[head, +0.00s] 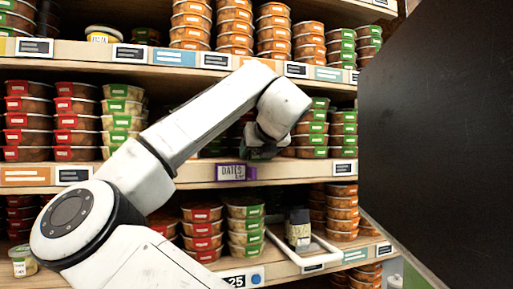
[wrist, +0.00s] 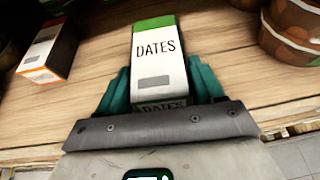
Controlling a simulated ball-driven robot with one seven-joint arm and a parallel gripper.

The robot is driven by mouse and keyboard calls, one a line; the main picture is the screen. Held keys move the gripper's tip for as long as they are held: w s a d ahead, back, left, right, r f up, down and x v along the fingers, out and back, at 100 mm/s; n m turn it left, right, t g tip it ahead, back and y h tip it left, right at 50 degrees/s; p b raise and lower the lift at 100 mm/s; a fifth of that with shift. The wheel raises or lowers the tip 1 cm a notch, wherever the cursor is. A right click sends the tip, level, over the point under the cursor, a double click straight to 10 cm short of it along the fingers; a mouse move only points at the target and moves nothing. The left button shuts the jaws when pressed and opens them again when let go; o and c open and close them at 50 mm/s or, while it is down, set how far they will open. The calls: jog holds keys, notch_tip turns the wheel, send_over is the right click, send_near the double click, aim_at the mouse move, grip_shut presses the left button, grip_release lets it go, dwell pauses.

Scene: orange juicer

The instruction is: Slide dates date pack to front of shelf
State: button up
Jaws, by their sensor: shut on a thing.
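The dates pack (wrist: 160,68) is a white box with a green end and the word DATES. In the wrist view it lies on the wooden shelf (wrist: 100,105), close to the front edge. My gripper (wrist: 160,85) has its teal fingers on both sides of the pack and is shut on it. In the head view my gripper (head: 263,148) reaches into the middle shelf, just above and right of a purple DATES label (head: 236,172) on the shelf edge. The pack is hidden or too small to make out there.
A white and orange box (wrist: 47,50) lies left of the pack, and brown tubs (wrist: 290,35) stand to the right. Stacks of red-lidded tubs (head: 76,125) and green-lidded tubs (head: 312,130) flank my arm. A large dark panel (head: 440,130) fills the right side.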

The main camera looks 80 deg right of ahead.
jog(key=shift+s+a, duration=0.1)
jog(key=o, duration=1.2)
jog(key=shift+c, duration=0.2)
jog(key=v, duration=1)
jog(key=shift+a+r, duration=0.2)
jog(key=shift+a, duration=0.1)
jog(key=shift+s, duration=0.1)
